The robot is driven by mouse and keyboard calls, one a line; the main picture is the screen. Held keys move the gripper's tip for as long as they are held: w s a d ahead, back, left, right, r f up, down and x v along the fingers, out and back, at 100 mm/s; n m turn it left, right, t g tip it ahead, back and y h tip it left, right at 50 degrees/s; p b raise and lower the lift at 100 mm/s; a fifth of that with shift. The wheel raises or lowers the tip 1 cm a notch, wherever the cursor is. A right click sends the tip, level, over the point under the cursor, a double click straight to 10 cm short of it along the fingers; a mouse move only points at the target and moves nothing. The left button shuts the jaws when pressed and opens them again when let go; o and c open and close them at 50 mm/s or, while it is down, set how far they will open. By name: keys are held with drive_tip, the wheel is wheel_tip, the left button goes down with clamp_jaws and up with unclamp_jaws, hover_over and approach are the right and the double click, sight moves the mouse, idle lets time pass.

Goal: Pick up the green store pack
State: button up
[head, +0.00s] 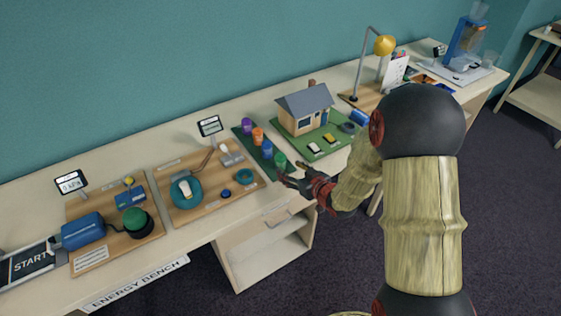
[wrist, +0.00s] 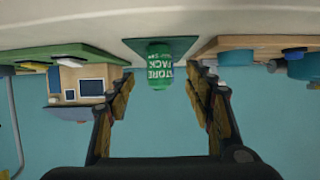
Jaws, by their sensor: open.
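The green store pack (head: 281,160) is a small cylinder at the near end of a dark green strip (head: 243,131) on the bench. In the wrist view, which is upside down, the pack (wrist: 159,66) shows the words "STORE PACK". My gripper (head: 284,175) is open just in front of the pack. In the wrist view my gripper (wrist: 158,85) has its fingers to either side of the pack's line, with the pack between and beyond the fingertips. I cannot tell whether the pack is within the fingers' depth. Nothing is held.
Purple (head: 246,126), orange (head: 258,136) and blue (head: 267,149) packs stand behind the green one on the strip. A model house (head: 305,108) on a green board is to the right. A wooden board (head: 205,203) with a teal dial is to the left.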

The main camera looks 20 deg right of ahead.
sight(284, 163)
drive_tip(key=x, duration=0.2)
drive_tip(key=shift+w+a+f+b, duration=0.15)
drive_tip(key=shift+w+b, duration=0.05)
drive_tip(key=shift+b, duration=0.15)
drive_tip(key=shift+r+b+x, duration=0.2)
drive_tip(key=shift+b+x, duration=0.65)
drive_tip(key=shift+x, duration=1.8)
drive_tip(key=shift+w+d, duration=0.15)
drive_tip(key=shift+d, duration=0.05)
drive_tip(key=c, duration=0.3)
drive_tip(key=c, duration=1)
drive_tip(key=shift+r, duration=0.15)
